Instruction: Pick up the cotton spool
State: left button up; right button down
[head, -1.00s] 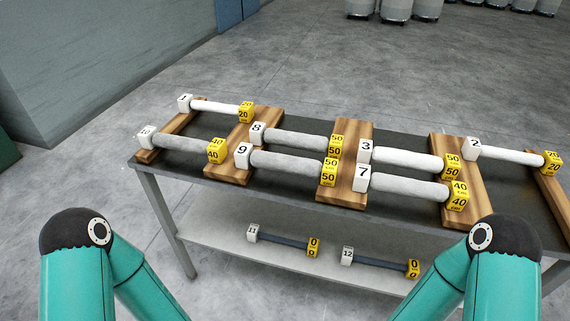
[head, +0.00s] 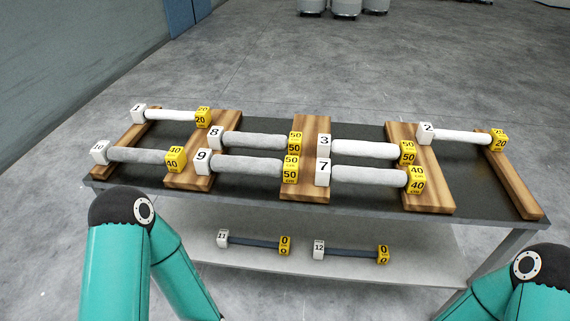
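Several cotton spools lie across wooden rests on a dark table, each with a white numbered cube at its left end and a yellow cube at its right end. Spool 1 (head: 170,115) and spool 10 (head: 138,155) are at the left. Spool 8 (head: 254,140), spool 9 (head: 246,166), spool 3 (head: 365,149) and spool 7 (head: 368,176) are in the middle. Spool 2 (head: 462,136) is at the right. Thin dark bars 11 (head: 254,242) and 12 (head: 350,252) lie on the lower shelf. My teal arms show at the bottom corners; neither gripper is visible.
The wooden rests (head: 310,125) sit on the dark tabletop (head: 470,190). A pale lower shelf (head: 290,278) is under it. Grey drums (head: 346,8) stand far back. A wall (head: 70,60) is at the left. The grey floor (head: 250,60) behind the table is clear.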

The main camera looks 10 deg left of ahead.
aim_at(204, 162)
jog(key=z, duration=0.1)
jog(key=i, duration=0.25)
jog(key=z, duration=2.25)
jog(key=k, duration=1.55)
jog(key=z, duration=1.35)
jog(key=i, duration=0.1)
jog(key=u, duration=2.85)
jog(key=i, duration=1)
jog(key=z, duration=0.1)
